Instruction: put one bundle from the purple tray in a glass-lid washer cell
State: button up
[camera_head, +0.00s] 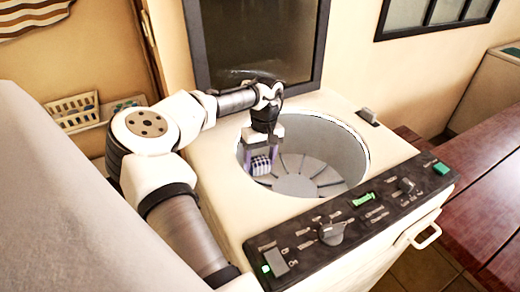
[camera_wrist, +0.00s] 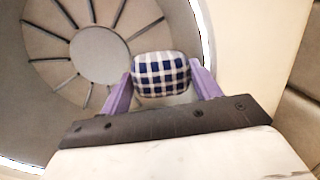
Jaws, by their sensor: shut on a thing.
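A blue-and-white checked bundle (camera_wrist: 161,74) is between the purple fingers of my gripper (camera_wrist: 160,88) in the wrist view. My gripper is shut on it. In the head view my gripper (camera_head: 262,152) points down inside the left part of the open round washer cell (camera_head: 318,155), holding the bundle (camera_head: 260,166) above the cell's ribbed floor. The ribbed disc (camera_wrist: 98,55) shows beyond the bundle in the wrist view. A dark-framed glass lid (camera_head: 258,45) stands raised behind the cell. No purple tray can be made out.
A black control panel (camera_head: 345,222) with knobs and green lights runs along the washer's front. A white basket (camera_head: 73,111) stands at the far left. A red-brown wooden surface (camera_head: 480,150) is at the right. The cell floor looks empty.

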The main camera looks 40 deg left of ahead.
notch_tip(320, 180, down, 18)
jog(key=shift+f+b, duration=0.1)
jog(key=shift+b, duration=0.75)
jog(key=o, duration=1.2)
